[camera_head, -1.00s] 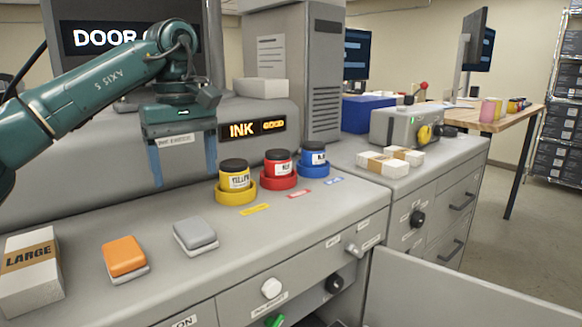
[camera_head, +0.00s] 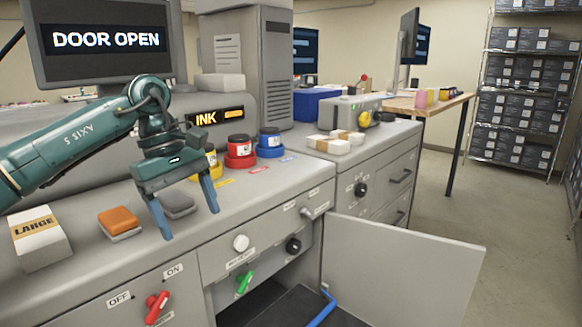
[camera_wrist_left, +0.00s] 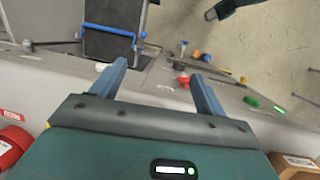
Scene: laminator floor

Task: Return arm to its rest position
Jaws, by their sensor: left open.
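My left arm comes in from the left in the head view. Its teal gripper (camera_head: 189,224) is open and empty, with two blue fingers pointing down in front of the counter's edge. The gripper hides part of the yellow ink jar (camera_head: 211,163) and of the grey block (camera_head: 178,204). In the left wrist view the open fingers (camera_wrist_left: 156,70) reach over the cabinet front, with nothing between them. My right gripper does not show in the head view.
An open door panel (camera_head: 400,270) stands out from the lower cabinet. A black tray with a blue handle (camera_head: 322,308) shows inside. Red (camera_head: 157,308) and green (camera_head: 244,283) levers stick out of the front. The monitor (camera_head: 105,40) reads DOOR OPEN.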

